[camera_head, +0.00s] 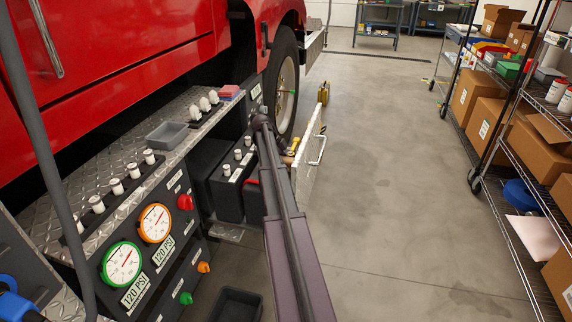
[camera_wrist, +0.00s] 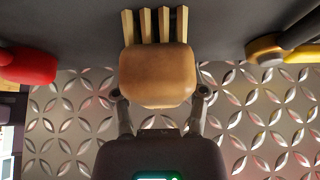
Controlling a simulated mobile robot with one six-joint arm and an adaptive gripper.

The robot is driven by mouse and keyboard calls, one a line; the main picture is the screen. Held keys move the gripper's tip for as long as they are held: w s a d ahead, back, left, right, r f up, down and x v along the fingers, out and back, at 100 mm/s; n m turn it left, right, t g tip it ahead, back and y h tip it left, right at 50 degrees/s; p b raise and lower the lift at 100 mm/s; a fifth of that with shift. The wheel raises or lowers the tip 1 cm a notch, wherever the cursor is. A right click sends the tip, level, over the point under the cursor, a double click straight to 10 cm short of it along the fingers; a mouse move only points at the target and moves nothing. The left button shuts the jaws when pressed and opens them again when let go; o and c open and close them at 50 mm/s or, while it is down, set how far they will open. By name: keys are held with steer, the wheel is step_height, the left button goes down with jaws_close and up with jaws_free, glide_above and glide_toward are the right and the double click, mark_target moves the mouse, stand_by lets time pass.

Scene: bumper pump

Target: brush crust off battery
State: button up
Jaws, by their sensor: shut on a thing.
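My gripper (camera_wrist: 160,98) is shut on a brush with a rounded tan wooden body (camera_wrist: 157,72). Its several pale bristle tufts (camera_wrist: 155,26) point away from the gripper, over or against a dark grey surface (camera_wrist: 85,28); I cannot tell if they touch it. In the head view, a black battery-like box (camera_head: 228,192) with several pale posts on top stands in the bay beside the truck, left of my arm. My arm hides the brush and part of that bay. I cannot make out any crust.
A red rounded part (camera_wrist: 28,66) and a yellow one (camera_wrist: 265,50) flank the brush. A white open door (camera_head: 305,170) stands right of my arm. A gauge panel (camera_head: 140,245) and a grey tray (camera_head: 167,135) are at left. The floor (camera_head: 400,170) is mostly clear toward the shelves.

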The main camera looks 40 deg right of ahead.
steer(key=shift+w+d, duration=0.15)
steer(key=shift+w+d, duration=0.45)
steer(key=shift+d, duration=0.3)
steer(key=shift+w+d, duration=0.4)
steer(key=shift+d, duration=0.3)
steer(key=shift+s+a, duration=0.15)
steer(key=shift+a, duration=0.05)
steer(key=shift+s+a, duration=0.4)
steer(key=shift+a, duration=0.3)
steer(key=shift+s+a, duration=0.4)
steer(key=shift+a, duration=0.3)
steer(key=shift+s+a+f, duration=0.1)
steer(key=shift+s+a, duration=0.4)
steer(key=shift+a, duration=0.3)
steer(key=shift+s+a, duration=0.45)
steer(key=shift+a, duration=0.3)
steer(key=shift+a, duration=0.1)
steer(key=shift+s+a, duration=0.45)
steer(key=shift+a, duration=0.25)
steer(key=shift+s+a, duration=0.4)
steer(key=shift+a, duration=0.3)
